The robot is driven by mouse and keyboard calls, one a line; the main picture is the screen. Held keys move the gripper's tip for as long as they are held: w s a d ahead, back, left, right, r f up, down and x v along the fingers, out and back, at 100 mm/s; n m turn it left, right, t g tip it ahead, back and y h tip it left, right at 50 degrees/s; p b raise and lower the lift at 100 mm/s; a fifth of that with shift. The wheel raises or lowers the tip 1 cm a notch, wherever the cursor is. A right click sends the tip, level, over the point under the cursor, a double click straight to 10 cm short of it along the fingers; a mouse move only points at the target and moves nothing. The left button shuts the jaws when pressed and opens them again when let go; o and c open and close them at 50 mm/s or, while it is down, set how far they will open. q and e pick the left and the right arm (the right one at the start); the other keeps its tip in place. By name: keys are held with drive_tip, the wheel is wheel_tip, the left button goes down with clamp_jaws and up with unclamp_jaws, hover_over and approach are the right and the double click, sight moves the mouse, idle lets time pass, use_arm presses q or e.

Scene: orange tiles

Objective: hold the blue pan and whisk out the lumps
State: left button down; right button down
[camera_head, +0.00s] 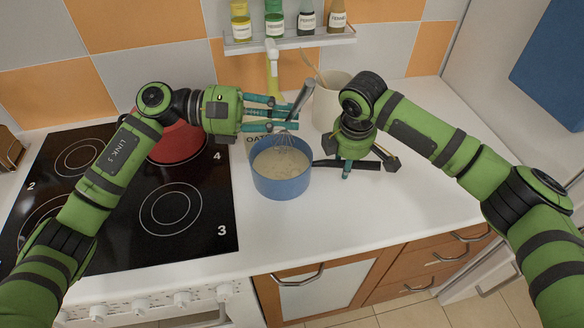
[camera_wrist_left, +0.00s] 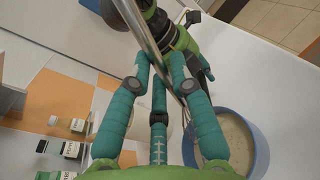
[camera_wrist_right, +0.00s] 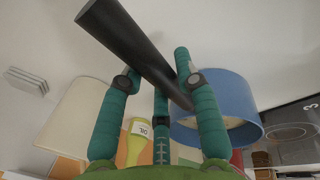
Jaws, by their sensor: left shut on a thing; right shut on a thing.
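The blue pan (camera_head: 282,183) stands on the white counter just right of the cooktop, with pale lumpy batter (camera_head: 280,166) inside. Its black handle (camera_head: 345,163) points right, and my right gripper (camera_head: 347,166) is shut on it; the handle also shows in the right wrist view (camera_wrist_right: 135,45). The whisk (camera_head: 302,100) has a grey metal handle that my left gripper (camera_head: 288,113) is shut on, above the pan. The whisk is tilted and its wire end (camera_head: 284,150) is in the pan, at the batter. The left wrist view shows its handle (camera_wrist_left: 140,30) between the fingers.
A red pot (camera_head: 178,138) sits on the black cooktop (camera_head: 172,205) behind my left arm. A cream utensil crock (camera_head: 328,98) and a yellow bottle (camera_head: 272,62) stand behind the pan. A spice shelf (camera_head: 290,42) hangs above. The counter right of the pan handle is clear.

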use_arm(q)
drive_tip(key=shift+r, duration=2.55)
use_arm(e)
drive_tip(key=c, duration=0.8)
unclamp_jaws()
drive_tip(key=r, duration=0.4)
drive_tip(key=s+r, duration=0.1)
drive_tip(key=r, duration=0.3)
drive_tip(key=s+r, duration=0.1)
drive_tip(key=r, duration=0.2)
drive_tip(key=shift+s+a+r, duration=0.1)
drive_tip(key=shift+a+r, duration=0.05)
drive_tip(key=shift+r, duration=0.25)
use_arm(q)
drive_tip(key=shift+f, duration=0.1)
